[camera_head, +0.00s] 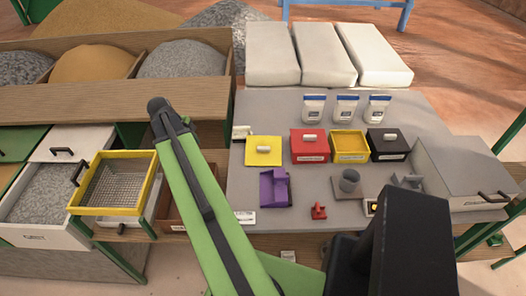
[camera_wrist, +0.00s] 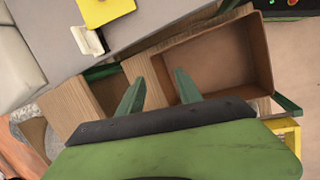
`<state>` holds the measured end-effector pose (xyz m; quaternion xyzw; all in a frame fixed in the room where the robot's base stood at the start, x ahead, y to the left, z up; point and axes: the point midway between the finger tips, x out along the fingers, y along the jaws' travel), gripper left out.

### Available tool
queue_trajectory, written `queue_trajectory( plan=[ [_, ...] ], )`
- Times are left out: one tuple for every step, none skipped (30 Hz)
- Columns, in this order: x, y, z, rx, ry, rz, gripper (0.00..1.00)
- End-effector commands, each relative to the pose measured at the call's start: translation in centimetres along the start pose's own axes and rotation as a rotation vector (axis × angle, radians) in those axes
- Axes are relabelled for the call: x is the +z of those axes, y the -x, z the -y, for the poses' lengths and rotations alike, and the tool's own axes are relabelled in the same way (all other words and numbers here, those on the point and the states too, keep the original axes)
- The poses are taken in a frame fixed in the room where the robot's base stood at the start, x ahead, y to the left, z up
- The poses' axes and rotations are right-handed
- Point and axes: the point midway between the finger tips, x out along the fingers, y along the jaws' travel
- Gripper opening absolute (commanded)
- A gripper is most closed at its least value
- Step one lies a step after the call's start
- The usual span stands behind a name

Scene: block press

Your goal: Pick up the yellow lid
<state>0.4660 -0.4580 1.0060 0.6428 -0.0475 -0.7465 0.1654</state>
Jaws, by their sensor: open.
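The yellow lid (camera_head: 263,156) is a flat square with a white handle. It lies on the grey worktop near its left edge, left of the red box. In the wrist view only part of the lid (camera_wrist: 106,10) shows, cut off by the top edge. My gripper (camera_wrist: 158,90) is open and empty, its two green fingers apart. It is over the wooden edge and a brown open tray (camera_wrist: 222,62), away from the lid. In the head view my green arm hides the gripper.
Right of the lid stand a lidded red box (camera_head: 310,146), an open yellow box (camera_head: 350,157) and a black box (camera_head: 388,145). A purple holder (camera_head: 274,188) is in front of the lid. A small white stand (camera_wrist: 87,40) is at the worktop's left edge.

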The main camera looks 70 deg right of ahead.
Motion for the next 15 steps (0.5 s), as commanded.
queue_trajectory(
  plan=[
    [4.2, -1.3, -3.8, 0.012, 0.01, 0.042, 0.42],
    [6.3, -2.0, -5.4, 0.018, 0.026, 0.064, 0.42],
    [9.1, -2.7, -7.2, 0.025, 0.045, 0.093, 0.42],
    [10.9, -3.2, -8.3, 0.027, 0.059, 0.111, 0.42],
    [12.6, -3.6, -9.2, 0.028, 0.072, 0.129, 0.42],
    [14.4, -4.0, -10.1, 0.028, 0.085, 0.146, 0.42],
    [15.4, -4.2, -10.7, 0.028, 0.095, 0.158, 0.42],
    [16.3, -4.4, -11.0, 0.028, 0.102, 0.167, 0.42],
    [17.1, -4.6, -11.4, 0.028, 0.109, 0.175, 0.42],
    [17.5, -4.7, -11.5, 0.028, 0.113, 0.178, 0.42],
    [17.7, -4.7, -11.6, 0.028, 0.116, 0.181, 0.42],
    [17.8, -4.8, -11.6, 0.028, 0.118, 0.182, 0.42],
    [17.8, -4.8, -11.6, 0.028, 0.119, 0.182, 0.42],
    [17.8, -4.9, -11.6, 0.028, 0.119, 0.182, 0.42],
    [17.7, -5.1, -11.6, 0.028, 0.119, 0.182, 0.42]
  ],
)
